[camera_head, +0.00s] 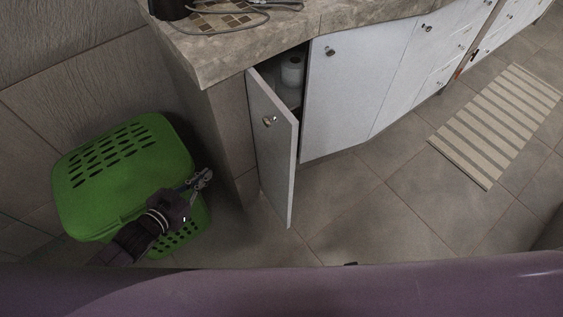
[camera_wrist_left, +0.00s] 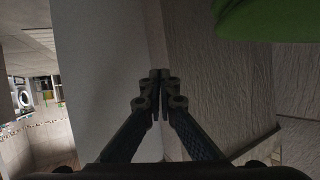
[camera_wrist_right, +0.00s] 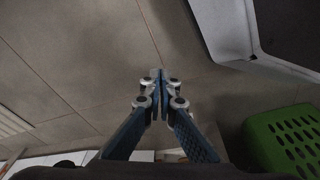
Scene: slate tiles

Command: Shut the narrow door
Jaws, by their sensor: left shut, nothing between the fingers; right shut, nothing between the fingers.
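The narrow door (camera_head: 272,150) is a white cabinet panel at the left end of the counter in the head view. It stands open, its free edge swung out over the floor, with a metal knob (camera_head: 268,121) on its outer face. Paper rolls (camera_head: 292,70) show in the dark opening behind it. My left gripper (camera_head: 206,176) is to the left of the door, apart from it, in front of the green basket. It is shut and empty, also in the left wrist view (camera_wrist_left: 158,76). My right gripper (camera_wrist_right: 160,78) is shut and empty above floor tiles, outside the head view.
The green lidded basket (camera_head: 128,165) stands by the wall, left of the door. A wider white door (camera_head: 345,90) is closed beside the opening. A striped mat (camera_head: 497,125) lies at right. The tiled floor (camera_head: 345,205) before the cabinets is clear.

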